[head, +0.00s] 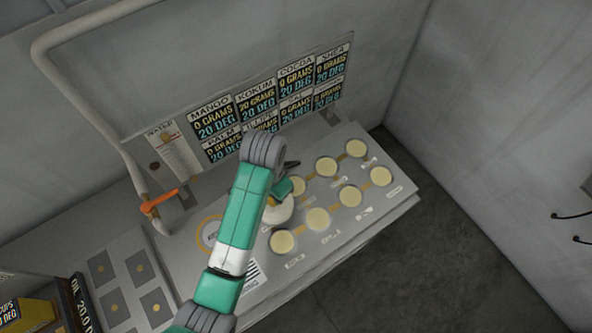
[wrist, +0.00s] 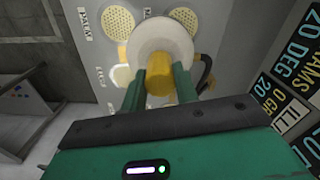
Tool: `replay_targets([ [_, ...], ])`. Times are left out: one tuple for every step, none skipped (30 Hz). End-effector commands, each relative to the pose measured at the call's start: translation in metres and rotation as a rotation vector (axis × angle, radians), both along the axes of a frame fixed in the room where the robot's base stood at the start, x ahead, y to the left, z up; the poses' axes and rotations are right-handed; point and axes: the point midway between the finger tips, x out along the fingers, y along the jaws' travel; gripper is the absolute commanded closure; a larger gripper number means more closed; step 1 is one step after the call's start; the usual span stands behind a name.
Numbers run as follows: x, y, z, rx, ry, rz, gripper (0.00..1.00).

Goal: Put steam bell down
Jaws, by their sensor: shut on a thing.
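The steam bell shows as a pale round body (wrist: 160,40) with a yellow handle in the wrist view. In the head view it is a pale shape (head: 278,211) partly hidden behind my arm and gripper. My gripper (wrist: 160,86) is shut on the yellow handle, with one green finger on each side. In the head view my gripper (head: 284,191) is over the grey bench (head: 378,222), near the left end of the rows of round cream pads. I cannot tell whether the bell touches the bench.
Several cream pads (head: 318,218) lie in two rows on the bench. A display panel (head: 268,95) stands behind them. A pipe with an orange lever (head: 160,200) is at the left. Square dark plates (head: 115,301) lie lower left. The floor (head: 450,230) is clear at right.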

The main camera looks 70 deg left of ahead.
Motion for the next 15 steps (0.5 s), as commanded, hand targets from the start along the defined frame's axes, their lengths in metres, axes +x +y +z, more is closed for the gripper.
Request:
replay_targets([
  [0.013, 0.010, 0.001, 0.001, 0.000, -0.001, 1.00],
  [0.021, 0.016, 0.000, 0.002, 0.001, -0.001, 1.00],
  [0.031, 0.023, -0.001, 0.002, 0.001, -0.001, 1.00],
  [0.038, 0.028, -0.002, 0.002, 0.001, 0.000, 1.00],
  [0.045, 0.033, -0.003, 0.002, 0.001, -0.001, 1.00],
  [0.054, 0.039, -0.005, 0.002, 0.001, -0.001, 1.00],
  [0.060, 0.044, -0.005, 0.002, 0.000, 0.000, 1.00],
  [0.065, 0.048, -0.006, 0.002, 0.001, 0.000, 1.00],
  [0.071, 0.051, -0.007, 0.001, 0.000, -0.001, 1.00],
  [0.075, 0.054, -0.008, 0.001, 0.000, -0.001, 1.00],
  [0.078, 0.056, -0.008, 0.000, 0.001, -0.001, 1.00],
  [0.081, 0.058, -0.009, 0.001, 0.000, 0.000, 1.00],
  [0.082, 0.059, -0.009, 0.001, 0.000, 0.000, 1.00],
  [0.083, 0.060, -0.009, 0.001, 0.000, 0.001, 1.00],
  [0.083, 0.060, -0.009, 0.001, 0.000, 0.001, 1.00],
])
